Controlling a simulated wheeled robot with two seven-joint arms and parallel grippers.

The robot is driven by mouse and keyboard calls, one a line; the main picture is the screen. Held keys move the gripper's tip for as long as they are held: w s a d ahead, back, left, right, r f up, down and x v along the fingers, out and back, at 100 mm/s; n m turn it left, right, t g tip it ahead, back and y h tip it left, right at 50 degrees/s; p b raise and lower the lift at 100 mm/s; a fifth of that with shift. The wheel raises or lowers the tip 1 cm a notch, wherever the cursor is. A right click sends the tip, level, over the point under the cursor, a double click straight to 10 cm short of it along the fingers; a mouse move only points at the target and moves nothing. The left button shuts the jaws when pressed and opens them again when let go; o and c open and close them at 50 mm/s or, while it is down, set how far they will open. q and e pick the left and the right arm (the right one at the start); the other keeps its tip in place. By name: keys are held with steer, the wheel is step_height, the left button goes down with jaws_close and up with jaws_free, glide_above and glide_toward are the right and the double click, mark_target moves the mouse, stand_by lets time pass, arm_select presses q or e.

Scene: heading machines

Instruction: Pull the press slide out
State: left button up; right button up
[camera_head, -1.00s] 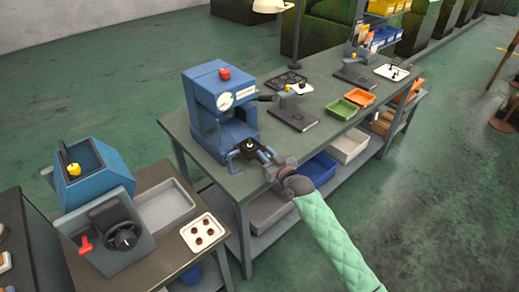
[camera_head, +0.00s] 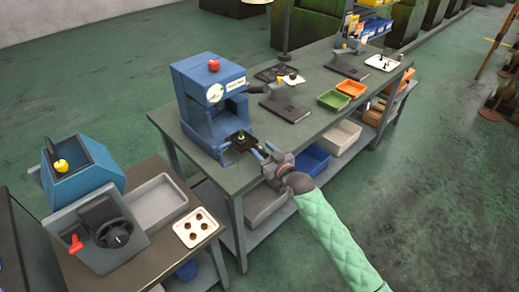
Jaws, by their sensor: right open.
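The blue press (camera_head: 210,108) stands on the long grey workbench, with a red knob on top and a round dial on its front. Its slide, a dark plate (camera_head: 240,143), shows at the foot of the press opening and juts forward over the bench. A small green and yellowish part (camera_head: 240,134) stands upright on it. My right gripper (camera_head: 262,153) is open, just off the front end of the slide at the bench's front edge. The fingers are small here, and I cannot tell whether they touch the slide. My left gripper is out of view.
A blue machine with a handwheel (camera_head: 115,235) and a white tray of round parts (camera_head: 195,228) stand at lower left.

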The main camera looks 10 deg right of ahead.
steer(key=b+v, duration=0.1)
steer(key=v, duration=0.2)
steer(key=shift+s+d+f, duration=0.1)
steer(key=shift+d+f, duration=0.05)
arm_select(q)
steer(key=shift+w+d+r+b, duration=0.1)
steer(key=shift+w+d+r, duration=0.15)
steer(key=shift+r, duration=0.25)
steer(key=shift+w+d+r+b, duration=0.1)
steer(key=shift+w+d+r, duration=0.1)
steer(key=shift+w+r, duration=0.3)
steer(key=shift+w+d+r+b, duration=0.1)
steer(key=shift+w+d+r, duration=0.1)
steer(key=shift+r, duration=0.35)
arm_select(e)
steer(key=shift+s+d, duration=0.3)
steer(key=shift+s, duration=0.35)
